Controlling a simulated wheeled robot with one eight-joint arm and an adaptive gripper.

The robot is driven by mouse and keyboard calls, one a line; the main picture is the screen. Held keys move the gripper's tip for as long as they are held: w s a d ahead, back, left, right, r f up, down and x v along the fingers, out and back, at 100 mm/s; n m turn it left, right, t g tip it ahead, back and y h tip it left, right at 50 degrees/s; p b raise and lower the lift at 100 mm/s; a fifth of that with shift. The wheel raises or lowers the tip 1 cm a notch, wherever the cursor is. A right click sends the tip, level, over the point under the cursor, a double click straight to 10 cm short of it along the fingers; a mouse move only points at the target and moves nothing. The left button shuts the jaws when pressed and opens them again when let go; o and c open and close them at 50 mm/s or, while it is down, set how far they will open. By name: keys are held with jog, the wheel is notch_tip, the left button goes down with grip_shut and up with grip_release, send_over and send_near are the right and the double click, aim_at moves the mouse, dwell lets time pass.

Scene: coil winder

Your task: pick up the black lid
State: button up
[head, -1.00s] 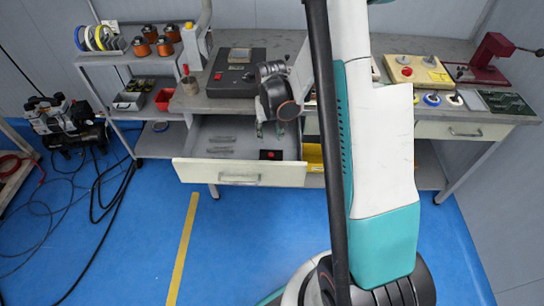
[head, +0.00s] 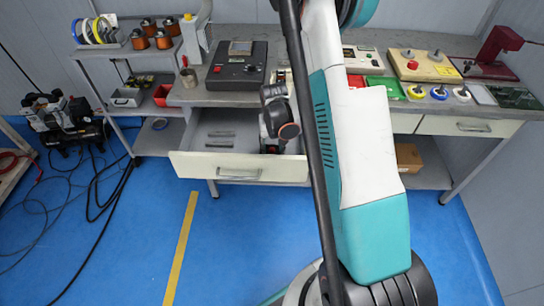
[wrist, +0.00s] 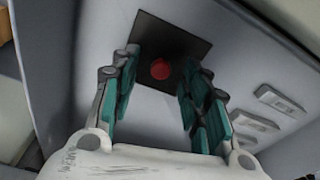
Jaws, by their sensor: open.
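The black lid (wrist: 174,35) is a flat black square plate with a round red knob (wrist: 161,69). It lies on the floor of the open grey drawer (head: 240,167). In the head view my wrist hides the lid. My gripper (wrist: 160,72) is open and points down into the drawer. In the wrist view its teal-padded fingers stand left and right of the red knob, over the plate. I cannot tell whether the fingertips touch the lid.
Flat grey pieces (wrist: 281,100) lie in the drawer to one side, also seen in the head view (head: 219,139). The drawer walls enclose my gripper closely. A black instrument box (head: 236,75) stands on the bench above.

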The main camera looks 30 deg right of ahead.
jog(key=shift+w+f, duration=0.1)
jog(key=shift+f, duration=0.75)
jog(key=shift+r, duration=0.1)
grip_shut()
